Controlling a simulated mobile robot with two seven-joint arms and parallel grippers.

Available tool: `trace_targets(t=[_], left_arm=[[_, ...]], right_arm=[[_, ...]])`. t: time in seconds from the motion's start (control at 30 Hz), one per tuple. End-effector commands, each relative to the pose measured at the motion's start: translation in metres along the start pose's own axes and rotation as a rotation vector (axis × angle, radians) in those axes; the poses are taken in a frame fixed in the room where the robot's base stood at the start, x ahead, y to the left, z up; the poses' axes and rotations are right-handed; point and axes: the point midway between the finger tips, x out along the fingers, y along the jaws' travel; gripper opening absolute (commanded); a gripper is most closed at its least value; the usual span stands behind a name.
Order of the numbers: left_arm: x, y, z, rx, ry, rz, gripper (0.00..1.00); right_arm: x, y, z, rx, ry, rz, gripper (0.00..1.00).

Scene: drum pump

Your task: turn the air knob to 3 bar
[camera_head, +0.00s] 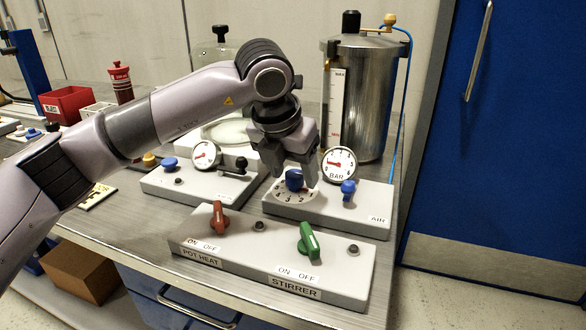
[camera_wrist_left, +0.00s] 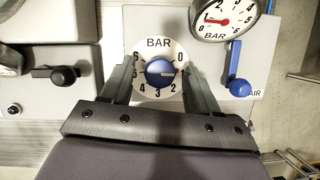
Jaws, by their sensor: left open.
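The blue air knob (camera_head: 295,179) sits on a white round dial marked BAR, on the grey AIR panel (camera_head: 366,204). In the left wrist view the knob (camera_wrist_left: 158,72) shows a pale mark towards the right, around the 1; the 3 is at the bottom of the dial. My left gripper (camera_head: 288,168) is over the knob, open. In the wrist view its fingers (camera_wrist_left: 159,82) stand on either side of the knob with gaps. The BAR gauge (camera_head: 339,163) has its red needle pointing left, at the low end. My right gripper is in no view.
A blue lever (camera_head: 348,188) stands right of the knob. In front is a panel with a red POT HEAT switch (camera_head: 219,216) and a green STIRRER switch (camera_head: 308,242). A steel pot (camera_head: 368,90) stands behind. Another gauge panel (camera_head: 200,190) is left.

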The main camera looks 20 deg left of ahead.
Motion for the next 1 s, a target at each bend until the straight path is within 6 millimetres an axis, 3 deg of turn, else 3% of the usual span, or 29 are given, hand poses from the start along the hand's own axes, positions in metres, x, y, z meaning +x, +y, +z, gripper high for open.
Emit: trace_targets(t=[0.2, 0.37, 0.4, 0.77, 1.0], left_arm=[[0.0005, -0.0002, 0.0001, 0.000, 0.000, -0.001, 0.60], [0.0002, -0.0002, 0.0001, 0.000, 0.000, -0.001, 0.08], [0.0002, -0.0002, 0.0001, 0.000, 0.000, -0.001, 0.05], [0.0000, 0.0004, 0.0004, 0.044, -0.001, -0.022, 0.05], [-0.0003, 0.0016, 0.0010, 0.182, -0.001, -0.080, 0.05]], right_arm=[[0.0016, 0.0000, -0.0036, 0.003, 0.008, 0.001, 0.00], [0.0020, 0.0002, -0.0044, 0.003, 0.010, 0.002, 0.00], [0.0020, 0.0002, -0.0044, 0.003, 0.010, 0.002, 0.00], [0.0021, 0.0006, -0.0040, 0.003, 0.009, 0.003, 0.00], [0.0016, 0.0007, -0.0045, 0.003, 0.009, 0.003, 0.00]])
